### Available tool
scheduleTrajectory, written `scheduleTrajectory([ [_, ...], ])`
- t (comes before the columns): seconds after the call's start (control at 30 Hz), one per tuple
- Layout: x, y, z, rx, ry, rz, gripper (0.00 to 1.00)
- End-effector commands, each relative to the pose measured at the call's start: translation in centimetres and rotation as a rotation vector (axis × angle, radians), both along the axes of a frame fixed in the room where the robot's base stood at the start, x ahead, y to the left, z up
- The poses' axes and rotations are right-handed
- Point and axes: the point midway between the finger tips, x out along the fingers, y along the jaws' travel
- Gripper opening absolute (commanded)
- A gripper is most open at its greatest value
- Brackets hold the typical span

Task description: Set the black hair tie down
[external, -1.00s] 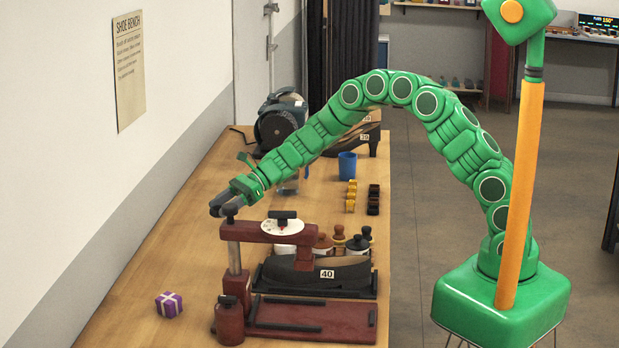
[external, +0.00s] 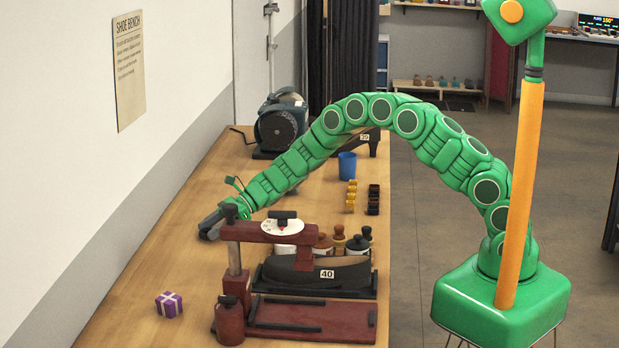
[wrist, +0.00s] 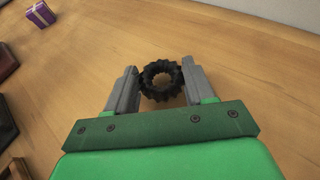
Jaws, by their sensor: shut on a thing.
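My gripper (wrist: 161,88) is shut on the black hair tie (wrist: 161,97), a ridged black ring held between the two grey fingers in the wrist view. Bare wood of the bench (wrist: 240,60) shows around and through the ring. In the external view my gripper (external: 209,226) is low at the left side of the bench, just behind the post of the dark red press. The hair tie cannot be made out there. Whether it touches the bench I cannot tell.
The dark red press (external: 262,232) stands close in front of my gripper, with a black shoe (external: 300,272) tagged 40 beside it. A purple gift box (external: 169,304) lies at front left. A blue cup (external: 347,165) and a grinder (external: 281,122) stand farther back. The bench's left side is largely clear.

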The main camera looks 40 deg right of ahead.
Motion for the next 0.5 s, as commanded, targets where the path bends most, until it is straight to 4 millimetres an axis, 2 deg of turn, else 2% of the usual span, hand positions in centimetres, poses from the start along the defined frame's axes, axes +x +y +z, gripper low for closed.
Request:
scheduleTrajectory([
  [0.07, 0.01, -0.01, -0.53, 0.000, 0.001, 0.000, 0.25],
  [0.43, 0.00, 0.03, -0.75, 0.000, -0.001, 0.000, 0.25],
  [0.47, 0.00, 0.02, -0.74, 0.000, -0.002, 0.001, 0.56],
  [0.5, 0.00, 0.02, -0.71, 0.001, -0.002, 0.001, 0.62],
])
